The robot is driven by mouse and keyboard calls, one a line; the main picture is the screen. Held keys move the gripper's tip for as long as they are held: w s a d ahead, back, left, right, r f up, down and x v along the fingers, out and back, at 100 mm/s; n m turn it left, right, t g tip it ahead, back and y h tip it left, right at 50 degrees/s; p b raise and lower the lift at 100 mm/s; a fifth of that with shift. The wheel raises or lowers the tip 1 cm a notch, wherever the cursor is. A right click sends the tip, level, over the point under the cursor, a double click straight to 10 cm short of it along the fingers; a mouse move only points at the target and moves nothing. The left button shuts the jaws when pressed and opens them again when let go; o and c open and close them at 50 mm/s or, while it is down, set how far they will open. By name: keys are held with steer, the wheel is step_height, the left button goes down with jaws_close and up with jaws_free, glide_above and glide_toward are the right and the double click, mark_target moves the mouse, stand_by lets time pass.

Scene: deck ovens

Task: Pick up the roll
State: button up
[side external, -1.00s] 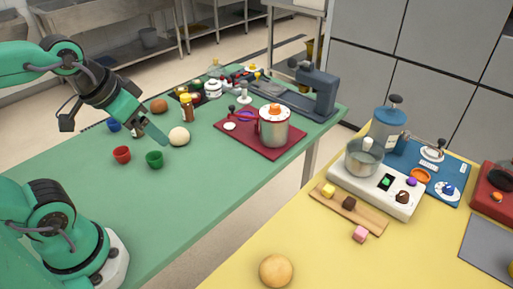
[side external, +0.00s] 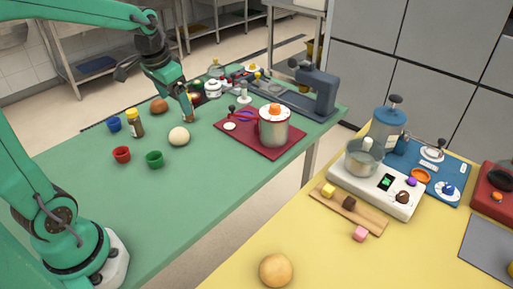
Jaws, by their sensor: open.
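Three round bread-like pieces show, and I cannot tell which one is the roll. A brown one (side external: 159,105) lies toward the back of the green table, left of my gripper. A pale cream one (side external: 179,136) lies nearer, just below my gripper in the picture. A larger tan one (side external: 276,270) lies alone at the front of the yellow table. My gripper (side external: 188,117) is open and points down over the green table, between the brown piece and the maroon board. I see nothing held, though its fingertips are small and partly unclear.
A yellow-capped bottle (side external: 135,123), a blue cup (side external: 114,124), a red cup (side external: 122,154) and a green cup (side external: 154,159) stand left of my gripper. A maroon board (side external: 288,150) with a metal pot (side external: 273,130) lies to the right. The front green table is clear.

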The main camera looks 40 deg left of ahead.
steer(key=w+a+f+g, duration=0.2)
steer(key=w+a+f, duration=0.3)
steer(key=a+f, duration=0.15)
glide_above(178, 130)
steer(key=shift+g+h, duration=0.4)
step_height(178, 130, down, 7)
steer(key=shift+a+r, duration=0.1)
steer(key=shift+r, duration=0.05)
steer(key=shift+f, duration=1.3)
steer(key=shift+f, duration=0.1)
steer(key=shift+f, duration=2.5)
steer(key=shift+c, duration=0.2)
steer(key=c, duration=1)
